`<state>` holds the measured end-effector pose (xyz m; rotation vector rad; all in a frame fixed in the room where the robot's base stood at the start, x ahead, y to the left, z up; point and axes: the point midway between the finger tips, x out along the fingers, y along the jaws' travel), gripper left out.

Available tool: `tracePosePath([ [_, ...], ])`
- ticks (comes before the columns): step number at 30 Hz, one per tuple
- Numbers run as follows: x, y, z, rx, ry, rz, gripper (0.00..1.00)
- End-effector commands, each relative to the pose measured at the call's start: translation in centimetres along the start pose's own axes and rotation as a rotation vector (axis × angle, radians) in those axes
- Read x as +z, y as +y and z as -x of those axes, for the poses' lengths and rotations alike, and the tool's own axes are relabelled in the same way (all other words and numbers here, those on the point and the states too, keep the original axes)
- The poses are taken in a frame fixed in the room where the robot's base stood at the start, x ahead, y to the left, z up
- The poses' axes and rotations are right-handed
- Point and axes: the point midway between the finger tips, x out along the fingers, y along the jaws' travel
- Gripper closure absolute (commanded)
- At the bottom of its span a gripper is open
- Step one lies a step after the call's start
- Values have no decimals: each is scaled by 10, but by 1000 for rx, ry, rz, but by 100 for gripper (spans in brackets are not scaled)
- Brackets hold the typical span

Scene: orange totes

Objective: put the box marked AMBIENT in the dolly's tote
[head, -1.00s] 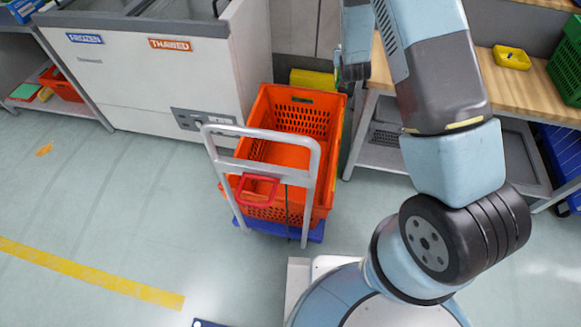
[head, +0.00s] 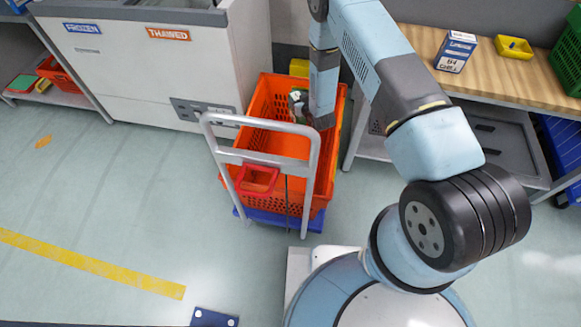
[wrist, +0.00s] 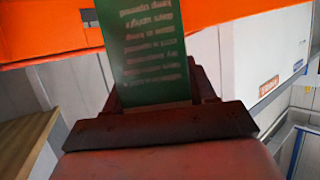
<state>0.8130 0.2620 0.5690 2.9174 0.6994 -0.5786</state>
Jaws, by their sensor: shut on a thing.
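My gripper (head: 304,112) is at the upper right part of the orange tote (head: 325,183) on the dolly, within its opening in the head view. It is shut on a green box, seen close in the wrist view (wrist: 150,50). The box face shows pale lines of text upside down; I cannot read the word AMBIENT on it. In the head view only a small part of the box and gripper shows. The tote's orange wall also shows in the wrist view (wrist: 240,22). I cannot tell how far the box is above the tote floor.
A chest (head: 130,65) labelled FROZEN and THAWED stands left. On the wooden bench are a blue-white box (head: 455,52), a yellow tray (head: 514,47) and a green crate (head: 567,60).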

Motion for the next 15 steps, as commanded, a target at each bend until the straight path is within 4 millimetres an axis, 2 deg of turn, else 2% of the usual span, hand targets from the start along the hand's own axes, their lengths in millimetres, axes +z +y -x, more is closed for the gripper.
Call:
tracePosePath([
  [1,15,-9,-3,-17,-3,6,100],
  [3,32,-23,-6,-40,-3,14,100],
  [15,126,-97,-13,-140,-2,54,100],
])
